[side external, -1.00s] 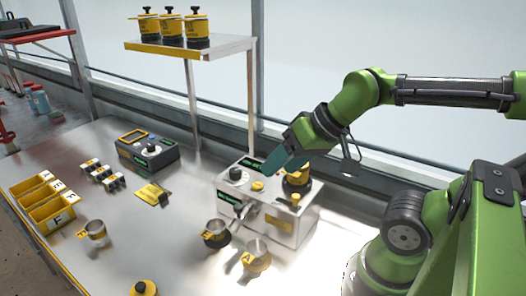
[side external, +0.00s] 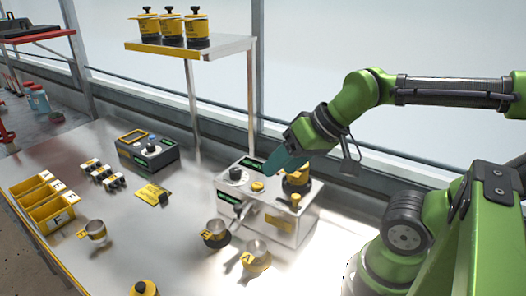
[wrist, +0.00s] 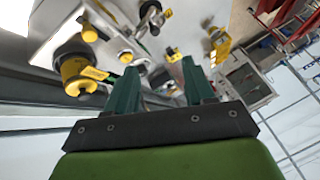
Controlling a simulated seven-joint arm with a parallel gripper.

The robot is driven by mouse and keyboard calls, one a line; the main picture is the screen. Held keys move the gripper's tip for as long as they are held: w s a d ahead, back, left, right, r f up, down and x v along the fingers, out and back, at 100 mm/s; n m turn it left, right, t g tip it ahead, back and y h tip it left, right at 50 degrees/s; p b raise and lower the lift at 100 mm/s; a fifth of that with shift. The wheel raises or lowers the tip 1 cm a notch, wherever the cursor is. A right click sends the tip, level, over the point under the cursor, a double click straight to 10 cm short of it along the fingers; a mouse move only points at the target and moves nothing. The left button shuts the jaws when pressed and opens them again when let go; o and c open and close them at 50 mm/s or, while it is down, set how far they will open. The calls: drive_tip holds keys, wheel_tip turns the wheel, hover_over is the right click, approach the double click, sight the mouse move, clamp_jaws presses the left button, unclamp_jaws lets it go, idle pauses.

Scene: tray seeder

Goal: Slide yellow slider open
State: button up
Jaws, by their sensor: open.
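The seeder (side external: 285,226) is a silvery box on the bench. A small upright yellow piece (side external: 296,200), which looks like the yellow slider, is at its right front edge; it seems to show in the wrist view (wrist: 90,33). A yellow knob (side external: 257,186) sits on the box top. A larger yellow canister (side external: 297,181) stands behind the slider and is partly covered by my gripper; it also shows in the wrist view (wrist: 75,68). My gripper (side external: 270,172) is above the box near the knob and canister, tilted down. Its teal fingers are apart and empty in the wrist view (wrist: 156,68).
Cups labelled E (side external: 216,234) and A (side external: 257,256) stand in front of the box. A grey control unit (side external: 148,150), a yellow card (side external: 152,194) and yellow bins (side external: 47,205) lie to the left. A shelf (side external: 190,48) with yellow canisters rises behind.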

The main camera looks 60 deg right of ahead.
drive_tip(key=shift+a+f, duration=0.15)
drive_tip(key=shift+a, duration=0.2)
drive_tip(key=shift+c, duration=0.5)
drive_tip(key=a+f+n+g, duration=0.2)
drive_tip(key=a+f, duration=0.2)
drive_tip(key=n+h, duration=1.9)
drive_tip(key=n, duration=0.4)
approach(295, 199)
drive_tip(key=shift+g, duration=0.3)
drive_tip(key=x, duration=1.1)
drive_tip(key=shift+w+a, duration=0.1)
drive_tip(key=shift+w, duration=0.1)
